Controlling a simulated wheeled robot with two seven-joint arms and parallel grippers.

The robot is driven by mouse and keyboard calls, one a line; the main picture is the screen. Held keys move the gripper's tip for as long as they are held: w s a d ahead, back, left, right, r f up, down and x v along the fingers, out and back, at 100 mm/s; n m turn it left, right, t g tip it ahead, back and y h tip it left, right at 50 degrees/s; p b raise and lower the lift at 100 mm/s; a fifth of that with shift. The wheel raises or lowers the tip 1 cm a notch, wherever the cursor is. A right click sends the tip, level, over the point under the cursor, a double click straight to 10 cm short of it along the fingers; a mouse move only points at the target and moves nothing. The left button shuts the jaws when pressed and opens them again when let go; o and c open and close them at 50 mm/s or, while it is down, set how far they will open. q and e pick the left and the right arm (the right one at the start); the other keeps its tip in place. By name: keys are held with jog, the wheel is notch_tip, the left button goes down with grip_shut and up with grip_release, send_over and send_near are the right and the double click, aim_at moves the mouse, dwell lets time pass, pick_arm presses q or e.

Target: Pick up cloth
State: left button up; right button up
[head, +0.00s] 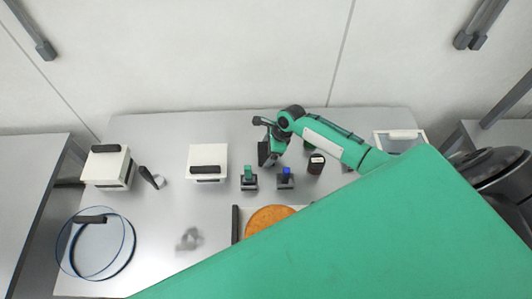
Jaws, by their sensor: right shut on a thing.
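A small grey crumpled shape (189,239), which looks like a cloth, lies on the grey table (170,212) at the left of the middle. My right gripper (265,154) is at the back middle of the table, to the right of and well apart from that shape. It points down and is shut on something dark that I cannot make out. My left gripper is not in view.
White boxes (107,167) and (207,162) stand at the back left. A small green-topped item (249,178), a blue-topped item (286,178) and a dark jar (316,163) stand near my gripper. My green arm hides the front right.

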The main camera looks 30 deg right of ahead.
jog(key=shift+r, duration=0.1)
notch_tip(320, 180, up, 20)
jog(key=b, duration=0.5)
